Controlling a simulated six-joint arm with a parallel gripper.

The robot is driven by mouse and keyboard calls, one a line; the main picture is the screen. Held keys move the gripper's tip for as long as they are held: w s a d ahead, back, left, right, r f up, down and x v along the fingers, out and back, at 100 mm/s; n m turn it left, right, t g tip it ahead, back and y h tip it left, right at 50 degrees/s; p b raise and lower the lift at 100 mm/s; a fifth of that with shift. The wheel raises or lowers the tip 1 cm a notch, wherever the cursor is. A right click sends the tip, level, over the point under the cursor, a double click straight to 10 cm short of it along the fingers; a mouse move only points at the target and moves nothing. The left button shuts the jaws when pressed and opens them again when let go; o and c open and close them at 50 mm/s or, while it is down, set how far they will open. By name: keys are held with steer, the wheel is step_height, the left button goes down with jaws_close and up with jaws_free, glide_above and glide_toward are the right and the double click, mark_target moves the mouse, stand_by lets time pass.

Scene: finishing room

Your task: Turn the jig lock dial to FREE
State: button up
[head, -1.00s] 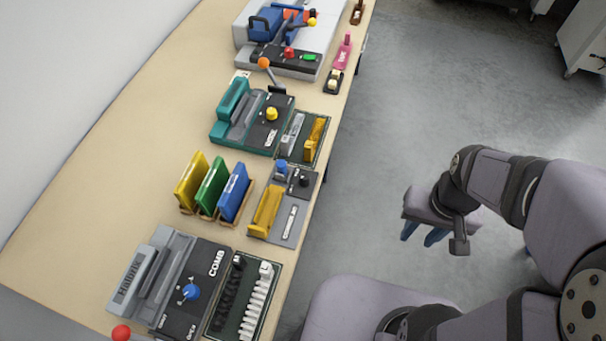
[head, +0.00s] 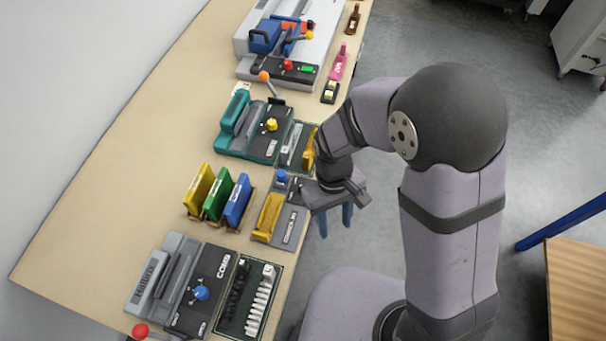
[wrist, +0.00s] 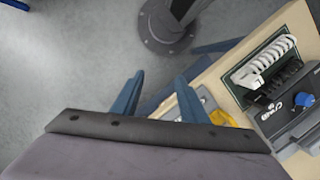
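A small grey jig (head: 291,229) with a yellow block (head: 268,215) lies at the bench's front edge. A blue knob (head: 281,176) stands at its far end, and my gripper partly covers that end. No FREE mark is readable, so I cannot tell which knob is the lock dial or how it is set. My gripper (head: 335,220) hangs just off the bench edge, right of the jig, fingers downward. In the wrist view its two blue fingers (wrist: 157,97) are apart with nothing between them. Part of the yellow block (wrist: 222,118) shows beyond the right finger.
A comb machine with a blue knob (head: 201,293) and a comb tray (head: 223,326) are nearer. A teal machine with a yellow knob (head: 270,125) is beyond. Coloured binders (head: 215,198) stand left of the jig. A wooden surface (head: 575,300) is at lower right.

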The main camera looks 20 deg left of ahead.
steer(key=w+a+n, duration=0.4)
steer(key=w+a, duration=0.1)
steer(key=a, duration=0.1)
step_height(320, 180, up, 3)
steer(key=n+t+y, duration=0.2)
steer(key=n, duration=0.7)
glide_above(303, 184)
steer(key=shift+f, duration=0.2)
steer(key=n, duration=0.5)
steer(key=shift+n, duration=0.3)
steer(key=shift+f, duration=0.1)
steer(key=shift+f+p, duration=1.3)
steer(key=shift+f, duration=2.3)
jaws_close()
